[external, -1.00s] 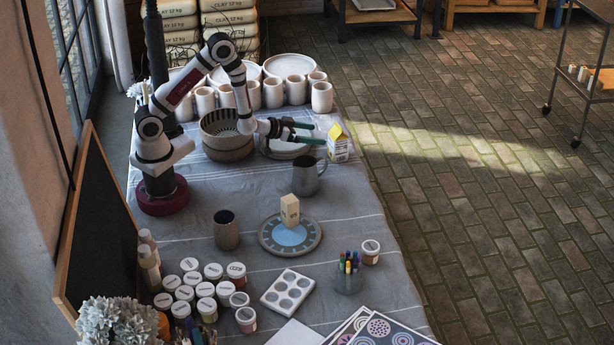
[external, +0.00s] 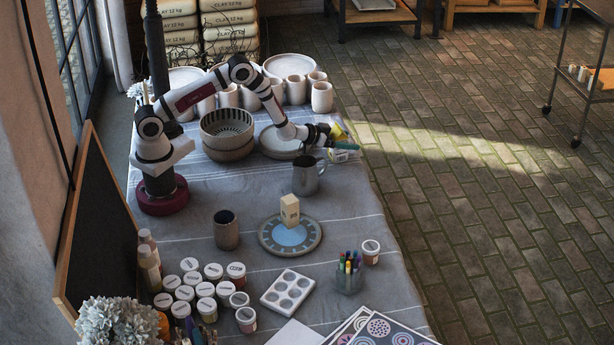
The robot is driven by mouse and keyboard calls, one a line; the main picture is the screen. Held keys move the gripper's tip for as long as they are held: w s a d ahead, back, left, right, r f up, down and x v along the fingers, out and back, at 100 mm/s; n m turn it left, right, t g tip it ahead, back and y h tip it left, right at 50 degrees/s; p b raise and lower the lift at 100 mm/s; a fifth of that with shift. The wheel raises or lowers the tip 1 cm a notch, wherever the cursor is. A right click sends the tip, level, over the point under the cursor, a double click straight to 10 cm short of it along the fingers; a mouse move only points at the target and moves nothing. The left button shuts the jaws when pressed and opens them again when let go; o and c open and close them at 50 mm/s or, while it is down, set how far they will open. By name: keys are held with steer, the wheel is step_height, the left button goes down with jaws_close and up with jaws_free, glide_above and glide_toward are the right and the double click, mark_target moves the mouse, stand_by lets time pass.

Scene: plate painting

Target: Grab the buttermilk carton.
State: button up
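A white carton with a yellow top (external: 338,131) is at the back right edge of the table, partly hidden by my gripper. Its label is too small to read. One finger passes in front of the carton's body. I cannot tell whether the fingers press on it. The carton looks tilted, but the overlap makes this unsure. A second, beige carton-shaped block (external: 290,209) stands upright on a painted plate (external: 268,246) in the middle of the table.
A grey metal pitcher (external: 306,177) stands just in front of my gripper. Stacked bowls (external: 227,132) and a pale plate (external: 272,146) lie to its left, with several cups (external: 321,97) behind. Paint jars, a palette (external: 288,290) and a pen holder (external: 349,277) are at the front.

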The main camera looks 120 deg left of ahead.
jaws_close()
steer(key=shift+r, duration=0.15)
